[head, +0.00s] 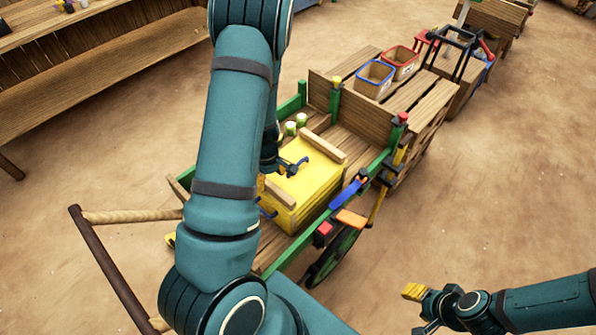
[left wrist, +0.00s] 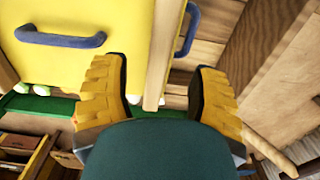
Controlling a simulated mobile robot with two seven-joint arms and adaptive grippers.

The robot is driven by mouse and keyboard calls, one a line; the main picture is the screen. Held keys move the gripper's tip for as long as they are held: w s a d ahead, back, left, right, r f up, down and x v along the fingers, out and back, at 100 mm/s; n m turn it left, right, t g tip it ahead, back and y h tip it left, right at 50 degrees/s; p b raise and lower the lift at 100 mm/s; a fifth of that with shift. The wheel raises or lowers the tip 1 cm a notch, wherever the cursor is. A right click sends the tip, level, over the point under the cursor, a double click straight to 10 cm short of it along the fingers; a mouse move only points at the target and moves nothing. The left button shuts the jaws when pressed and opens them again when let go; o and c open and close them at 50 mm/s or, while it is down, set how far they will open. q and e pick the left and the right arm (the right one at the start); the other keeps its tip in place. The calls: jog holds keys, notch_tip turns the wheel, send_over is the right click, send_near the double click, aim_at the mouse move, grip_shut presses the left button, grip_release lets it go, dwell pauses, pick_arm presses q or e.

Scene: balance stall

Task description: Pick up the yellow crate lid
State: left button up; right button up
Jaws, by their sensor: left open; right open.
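The yellow crate lid (head: 306,178) lies on top of a yellow crate (head: 318,204) in the wooden cart. In the head view my left arm hides most of that gripper and part of the lid. My right gripper (head: 418,308) is open and empty, away from the cart.
Green-and-white containers (head: 296,124) stand beside the crate. A green rail (head: 330,205) edges the cart, with blue, orange and red pieces on it. A blue-rimmed bin (head: 375,78) and a red-rimmed bin (head: 400,62) stand further back. The sandy ground at right is clear.

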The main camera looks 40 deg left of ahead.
aim_at(271, 185)
pick_arm(q)
jog(key=shift+d+f+b, duration=0.15)
jog(key=shift+f+b, duration=0.9)
jog(key=shift+f, duration=1.85)
jog(key=shift+c, duration=0.4)
grip_shut()
